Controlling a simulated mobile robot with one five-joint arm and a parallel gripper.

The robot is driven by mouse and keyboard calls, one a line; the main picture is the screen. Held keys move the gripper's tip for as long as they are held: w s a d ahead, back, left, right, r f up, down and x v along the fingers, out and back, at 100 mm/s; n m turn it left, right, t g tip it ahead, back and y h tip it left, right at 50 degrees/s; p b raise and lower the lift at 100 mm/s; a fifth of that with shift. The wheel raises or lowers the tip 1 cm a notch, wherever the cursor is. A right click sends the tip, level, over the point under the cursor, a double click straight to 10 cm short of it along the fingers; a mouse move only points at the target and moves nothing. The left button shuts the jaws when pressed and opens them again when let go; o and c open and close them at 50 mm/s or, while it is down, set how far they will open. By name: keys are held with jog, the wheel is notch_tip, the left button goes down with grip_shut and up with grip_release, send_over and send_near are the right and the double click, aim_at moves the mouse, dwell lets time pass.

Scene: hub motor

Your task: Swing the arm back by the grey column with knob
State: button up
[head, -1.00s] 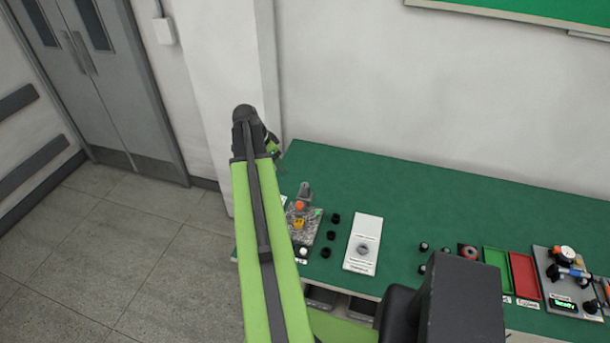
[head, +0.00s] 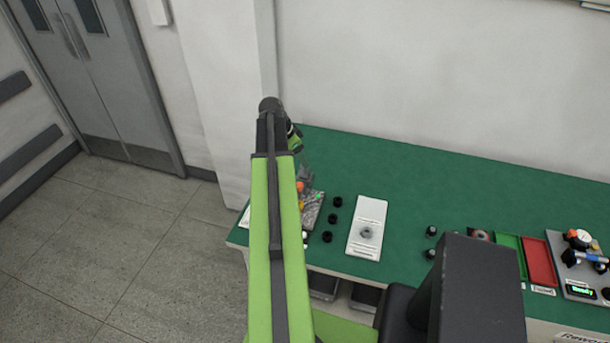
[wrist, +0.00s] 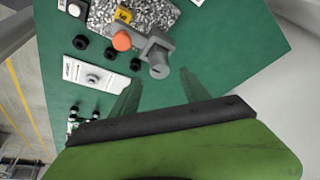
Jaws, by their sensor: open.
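The grey column with its orange knob (wrist: 122,40) stands on the green bench by a speckled plate (wrist: 150,14). In the wrist view the grey column (wrist: 158,62) lies just beyond my fingertips, apart from them. In the head view the column (head: 306,172) shows just right of my arm, which hides part of the plate. My gripper (wrist: 160,88) is open and empty, with a finger on either side in the wrist view. In the head view my gripper (head: 294,138) is above the bench's left end, and its fingers are hard to make out.
Several black rings (head: 327,237) and a white plate with a grey round part (head: 368,228) lie right of the column. A green tray (head: 509,243), a red tray (head: 539,262) and a gauge fixture (head: 578,290) are farther right. The bench's back is clear before the wall.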

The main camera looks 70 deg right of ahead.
jog(key=b, duration=0.4)
send_over(305, 179)
jog(key=d, duration=0.2)
jog(key=f, duration=0.5)
jog(key=shift+w+a+f, duration=0.15)
jog(key=shift+w+a, duration=0.1)
jog(key=shift+w, duration=0.1)
jog(key=shift+c, duration=0.2)
grip_shut()
jog(key=shift+d, duration=0.1)
